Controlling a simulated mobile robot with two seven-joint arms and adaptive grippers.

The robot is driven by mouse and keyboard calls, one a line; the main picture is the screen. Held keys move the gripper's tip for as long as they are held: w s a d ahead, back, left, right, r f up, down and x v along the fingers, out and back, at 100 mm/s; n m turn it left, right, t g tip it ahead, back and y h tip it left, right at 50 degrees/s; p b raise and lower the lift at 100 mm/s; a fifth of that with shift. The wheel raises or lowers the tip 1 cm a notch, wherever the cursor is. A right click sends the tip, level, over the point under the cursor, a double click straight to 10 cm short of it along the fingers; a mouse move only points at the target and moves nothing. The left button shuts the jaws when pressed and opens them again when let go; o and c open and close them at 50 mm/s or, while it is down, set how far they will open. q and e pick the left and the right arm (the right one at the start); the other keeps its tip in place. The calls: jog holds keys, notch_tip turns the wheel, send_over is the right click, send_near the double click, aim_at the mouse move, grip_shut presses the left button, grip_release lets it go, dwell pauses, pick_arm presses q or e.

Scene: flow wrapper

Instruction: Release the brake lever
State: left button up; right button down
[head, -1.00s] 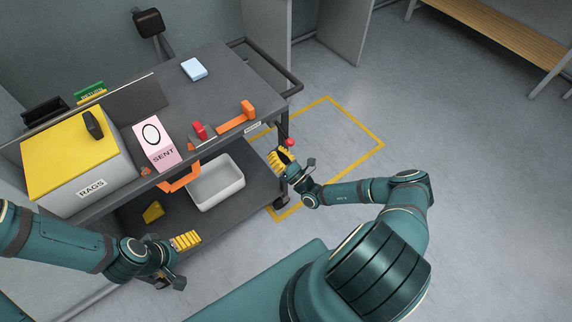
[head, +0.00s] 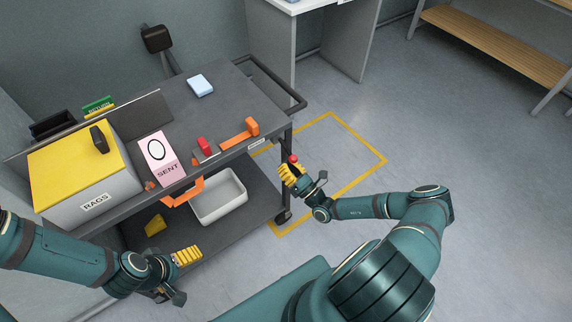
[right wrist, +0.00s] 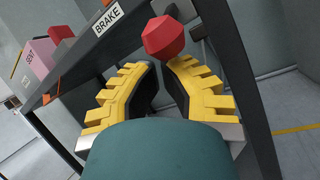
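The brake lever ends in a red knob (head: 294,158) at the cart's right corner, below the BRAKE label (right wrist: 108,17). The knob (right wrist: 165,36) also shows in the right wrist view, just past my fingertips; its stem is mostly hidden. My right gripper (head: 290,173) is close below the knob. In the right wrist view its yellow fingers (right wrist: 163,72) stand apart with nothing seen between them. Contact with the knob cannot be told. My left gripper (head: 188,256) is low in front of the cart, away from the lever; its finger gap is not clear.
The grey cart (head: 240,88) carries a yellow-lidded RAGS box (head: 95,203), a pink SENT box (head: 158,160) and orange handles (head: 252,127). A white bin (head: 218,205) stands on its lower shelf. Floor right of the cart is clear inside yellow tape (head: 345,126).

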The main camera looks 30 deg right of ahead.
aim_at(290, 160)
jog(key=r+g+p, duration=0.1)
jog(key=p, duration=0.4)
jog(key=s+r+g+h+p, duration=0.1)
jog(key=r+g+p, duration=0.1)
jog(key=p, duration=0.3)
jog(key=s+r+m+g+p, duration=0.1)
jog(key=r+g+p, duration=0.1)
jog(key=p, duration=0.4)
jog(key=shift+r+h, duration=0.15)
jog(key=shift+h, duration=0.15)
jog(key=shift+d+r+p, duration=0.1)
jog(key=shift+r+p, duration=0.75)
jog(key=shift+p, duration=0.3)
